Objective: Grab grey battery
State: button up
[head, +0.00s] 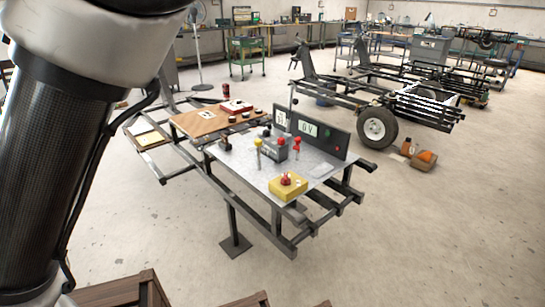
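A grey box (275,149) that looks like the battery stands on the light metal top of the workbench (240,170), in front of a dark panel with a display. A yellow-handled clamp or lever (258,144) is at its left and a red one (297,144) at its right. I cannot tell whether they touch it. My arm fills the left side of the head view, well apart from the box. My gripper is out of view.
The dark panel (326,136) stands close behind the box. A yellow box with a red button (288,186) sits at the bench's front. A wooden board (190,124) lies at the left. Wooden crates (118,291) are at the bottom edge. The floor around the bench is mostly clear.

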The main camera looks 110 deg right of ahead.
aim_at(270, 148)
jog(key=j+z, duration=0.15)
jog(key=z, duration=3.6)
jog(key=i+j+z, duration=0.2)
jog(key=i+j, duration=0.15)
jog(key=i+j+z, duration=0.15)
jog(key=i+j, duration=0.15)
jog(key=j, duration=0.15)
